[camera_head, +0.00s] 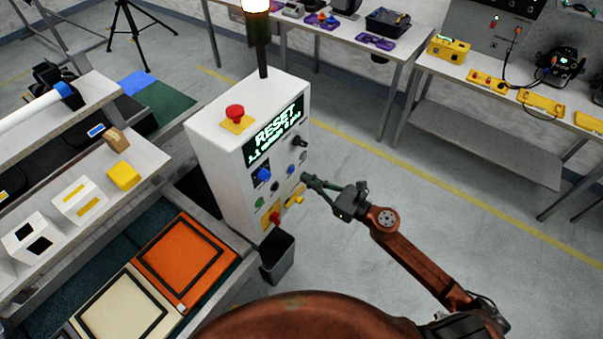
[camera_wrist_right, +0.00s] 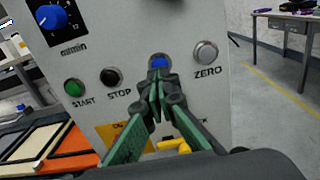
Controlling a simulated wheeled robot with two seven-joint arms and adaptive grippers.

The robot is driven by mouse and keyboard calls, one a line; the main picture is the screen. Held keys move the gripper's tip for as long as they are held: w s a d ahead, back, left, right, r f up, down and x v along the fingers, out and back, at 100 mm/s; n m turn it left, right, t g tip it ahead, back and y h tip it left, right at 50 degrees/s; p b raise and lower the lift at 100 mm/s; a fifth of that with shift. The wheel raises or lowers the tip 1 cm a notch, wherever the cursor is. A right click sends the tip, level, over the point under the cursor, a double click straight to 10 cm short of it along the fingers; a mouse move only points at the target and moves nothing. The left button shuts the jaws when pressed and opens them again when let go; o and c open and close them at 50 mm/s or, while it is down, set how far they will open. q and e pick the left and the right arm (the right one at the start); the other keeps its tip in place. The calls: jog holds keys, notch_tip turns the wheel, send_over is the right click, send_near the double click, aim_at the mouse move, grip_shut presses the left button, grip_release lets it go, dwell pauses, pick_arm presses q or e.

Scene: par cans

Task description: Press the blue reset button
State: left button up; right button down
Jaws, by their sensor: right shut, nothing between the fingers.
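The blue reset button (camera_head: 290,169) is on the front panel of a white control box (camera_head: 222,160). In the right wrist view the blue button (camera_wrist_right: 159,61) shows just beyond the fingertips, between a black STOP button (camera_wrist_right: 112,77) and a grey ZERO button (camera_wrist_right: 205,52). Its label is hidden behind my fingers. My right gripper (camera_head: 306,180) is shut and empty, its tips close to the panel beside the button. In the wrist view the shut tips (camera_wrist_right: 157,84) overlap the button's lower edge; I cannot tell whether they touch it. My left gripper is not in view.
A green START button (camera_wrist_right: 75,88), a blue knob (camera_wrist_right: 52,17) and a yellow lever (camera_wrist_right: 175,146) share the panel. A red mushroom button (camera_head: 235,112) tops the box. A dark bin (camera_head: 277,258) stands below it. Floor to the right is clear.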

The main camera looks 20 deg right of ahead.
aim_at(292, 171)
jog(key=shift+x, duration=1.6)
